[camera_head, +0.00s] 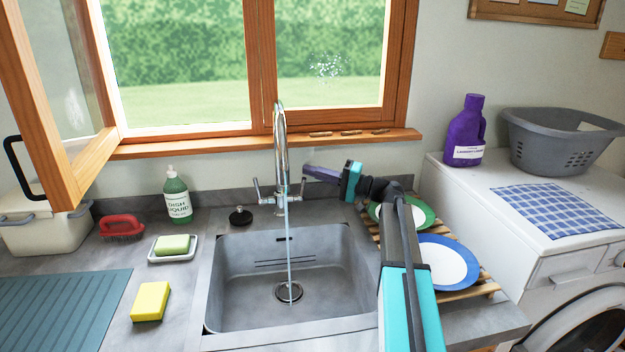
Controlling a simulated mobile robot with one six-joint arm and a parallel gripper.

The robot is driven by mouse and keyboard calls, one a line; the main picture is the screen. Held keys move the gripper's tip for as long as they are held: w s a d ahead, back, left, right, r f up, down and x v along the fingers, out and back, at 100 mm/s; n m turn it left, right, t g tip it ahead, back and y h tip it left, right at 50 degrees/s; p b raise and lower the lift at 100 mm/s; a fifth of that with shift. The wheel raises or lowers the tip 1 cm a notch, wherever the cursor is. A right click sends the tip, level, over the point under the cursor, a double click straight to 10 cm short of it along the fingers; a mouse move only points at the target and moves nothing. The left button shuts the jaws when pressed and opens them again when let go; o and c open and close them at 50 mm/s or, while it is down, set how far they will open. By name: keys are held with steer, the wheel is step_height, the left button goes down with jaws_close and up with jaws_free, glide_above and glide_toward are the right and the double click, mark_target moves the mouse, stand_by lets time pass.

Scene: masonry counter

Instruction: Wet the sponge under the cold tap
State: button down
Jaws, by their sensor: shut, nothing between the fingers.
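A yellow sponge (151,301) with a darker underside lies on the counter left of the sink. The chrome tap (281,150) stands behind the sink with a lever on each side. A thin stream of water (288,240) runs from its spout into the grey sink basin (240,300). My gripper (308,172) is shut and empty, at the tap's right lever (303,187). I cannot tell whether it touches the lever. My arm comes in from the lower right and covers part of the dish rack.
A green soap bar (173,244) on a white dish, a red brush (121,226) and a dish liquid bottle (177,195) stand left of the sink. Plates (446,262) lie on a wooden rack (484,286) at the right. An open window frame (70,180) overhangs the left counter.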

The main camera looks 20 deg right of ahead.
steer(key=s+a+r+b, duration=0.2)
steer(key=s+a, duration=0.1)
steer(key=s, duration=1.2)
steer(key=shift+s+r, duration=0.2)
steer(key=shift+s, duration=0.15)
steer(key=shift+a, duration=0.1)
stand_by(0.6)
